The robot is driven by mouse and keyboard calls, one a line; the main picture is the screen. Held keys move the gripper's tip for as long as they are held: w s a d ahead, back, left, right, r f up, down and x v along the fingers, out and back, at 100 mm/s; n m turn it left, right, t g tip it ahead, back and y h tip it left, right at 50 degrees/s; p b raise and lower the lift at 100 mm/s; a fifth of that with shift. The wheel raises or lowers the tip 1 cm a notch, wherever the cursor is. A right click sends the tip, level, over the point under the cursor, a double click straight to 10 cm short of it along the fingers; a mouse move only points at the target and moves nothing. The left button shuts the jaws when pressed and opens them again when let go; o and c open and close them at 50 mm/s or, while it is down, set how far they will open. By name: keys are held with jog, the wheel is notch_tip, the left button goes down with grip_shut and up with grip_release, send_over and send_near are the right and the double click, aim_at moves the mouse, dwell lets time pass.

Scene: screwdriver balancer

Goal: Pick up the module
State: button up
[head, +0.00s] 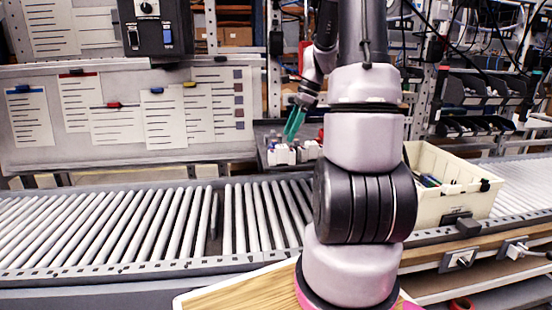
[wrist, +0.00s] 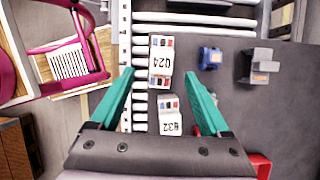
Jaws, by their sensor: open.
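Two white modules with coloured blocks lie on a dark surface in the wrist view. One module marked 024 (wrist: 160,62) is farther up, and one marked 032 (wrist: 170,116) is closer to my gripper's palm. White modules (head: 281,154) also show in the head view, just below my gripper (head: 293,122). My gripper (wrist: 160,74) has two teal fingers, spread wide and empty. In the wrist view both modules appear between the fingers, which do not visibly touch them. My arm hides part of the area to the right in the head view.
A blue part (wrist: 210,57) and a grey block (wrist: 260,66) lie right of the modules. A red object (wrist: 261,166) is at the lower right. A roller conveyor (head: 120,228) runs in front, and a cream bin (head: 470,205) stands to the right.

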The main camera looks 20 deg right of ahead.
aim_at(284, 146)
jog(key=x, duration=0.7)
jog(key=shift+w+d+f, duration=0.1)
jog(key=shift+w+f, duration=0.05)
jog(key=shift+f, duration=0.25)
grip_shut()
